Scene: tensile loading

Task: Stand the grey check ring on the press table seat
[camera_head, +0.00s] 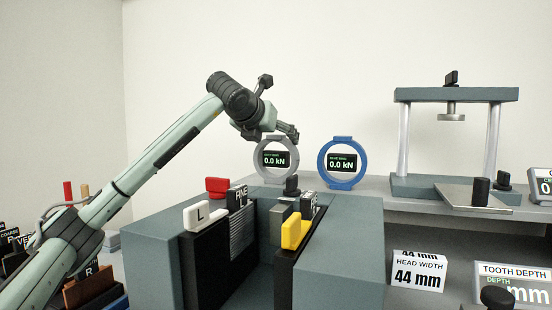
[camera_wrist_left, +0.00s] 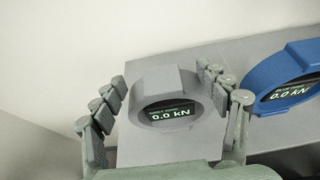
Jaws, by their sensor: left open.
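The grey check ring (camera_head: 260,157) stands upright on the bench behind the grip block, its display reading 0.0 kN. In the left wrist view the ring (camera_wrist_left: 171,78) sits between the spread fingers of my left gripper (camera_wrist_left: 168,105). In the head view the left gripper (camera_head: 289,131) is open at the top of the ring. I cannot tell whether a finger touches it. The press (camera_head: 456,95) stands at the right, with its table seat (camera_head: 467,195) low between the two columns. My right gripper is not in view.
A blue ring (camera_head: 342,140) stands close to the right of the grey one, also in the left wrist view (camera_wrist_left: 285,66). A large grip block (camera_head: 150,250) with a white L tab, red and yellow handles is in front. A head width card (camera_head: 418,271) is at lower right.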

